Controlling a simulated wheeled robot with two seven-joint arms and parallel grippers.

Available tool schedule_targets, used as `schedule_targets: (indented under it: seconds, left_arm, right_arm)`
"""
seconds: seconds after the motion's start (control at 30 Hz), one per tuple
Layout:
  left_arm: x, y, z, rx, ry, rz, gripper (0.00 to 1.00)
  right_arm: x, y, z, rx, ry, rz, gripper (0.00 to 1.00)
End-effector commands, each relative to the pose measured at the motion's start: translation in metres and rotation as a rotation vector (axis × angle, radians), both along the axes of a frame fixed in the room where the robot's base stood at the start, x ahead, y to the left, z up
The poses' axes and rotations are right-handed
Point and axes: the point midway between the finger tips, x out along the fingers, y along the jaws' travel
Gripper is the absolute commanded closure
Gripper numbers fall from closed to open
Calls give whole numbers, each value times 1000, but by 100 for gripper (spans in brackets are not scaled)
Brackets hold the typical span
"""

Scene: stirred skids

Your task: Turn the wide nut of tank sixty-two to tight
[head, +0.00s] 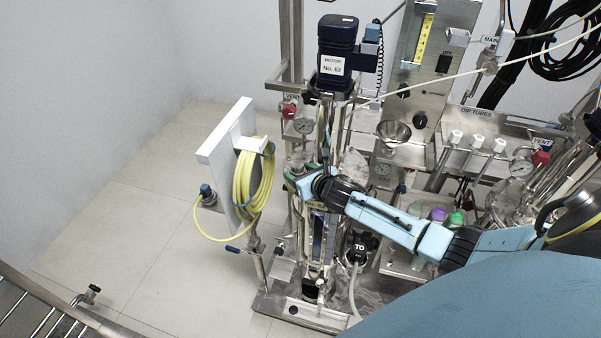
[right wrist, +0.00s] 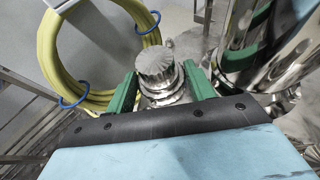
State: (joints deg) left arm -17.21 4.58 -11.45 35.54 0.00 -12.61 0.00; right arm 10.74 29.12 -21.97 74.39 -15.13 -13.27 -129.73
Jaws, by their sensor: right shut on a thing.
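The tank sixty-two skid stands in the middle of the head view, under a dark motor (head: 337,48) labelled No. 62. My right gripper (head: 300,172) reaches in from the right to the top of the tank. In the right wrist view its two green fingers (right wrist: 160,95) are on both sides of a round, ridged metal nut (right wrist: 155,66), and it is shut on it. The nut is hidden by the gripper in the head view. My left gripper is not in view.
A coiled yellow hose (head: 253,172) hangs on a white panel (head: 222,160) just left of the gripper. A red-handled vent valve (head: 289,111) and a gauge (head: 304,126) sit behind it. Steel pipes (right wrist: 270,60) stand close on the right in the wrist view. Floor at left is mostly clear.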

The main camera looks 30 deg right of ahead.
Motion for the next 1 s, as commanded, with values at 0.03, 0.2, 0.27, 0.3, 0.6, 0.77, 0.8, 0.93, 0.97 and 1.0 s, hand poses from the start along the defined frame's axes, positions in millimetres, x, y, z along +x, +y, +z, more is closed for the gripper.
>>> schedule_targets:
  seconds: [0.03,0.2,0.27,0.3,0.6,0.77,0.8,0.93,0.97,1.0]
  left_arm:
    - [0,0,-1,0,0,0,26]
    - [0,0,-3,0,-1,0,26]
    - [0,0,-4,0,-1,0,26]
    - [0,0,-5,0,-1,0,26]
    - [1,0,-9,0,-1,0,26]
    - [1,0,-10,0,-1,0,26]
    - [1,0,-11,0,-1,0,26]
    - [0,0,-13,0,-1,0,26]
    - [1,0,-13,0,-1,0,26]
    - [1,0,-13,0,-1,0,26]
  right_arm:
    - [0,1,-1,2,0,-15,69]
    - [-1,3,-1,3,1,-85,69]
    - [0,3,-1,3,0,-114,69]
    - [0,3,-1,4,0,-134,69]
    - [0,5,-1,2,1,-285,69]
    - [1,6,-1,2,1,-364,69]
    - [1,6,-1,1,1,-386,69]
    - [1,7,-1,1,0,-451,69]
    - [1,7,-1,1,1,-465,69]
    - [1,7,-1,0,1,-485,69]
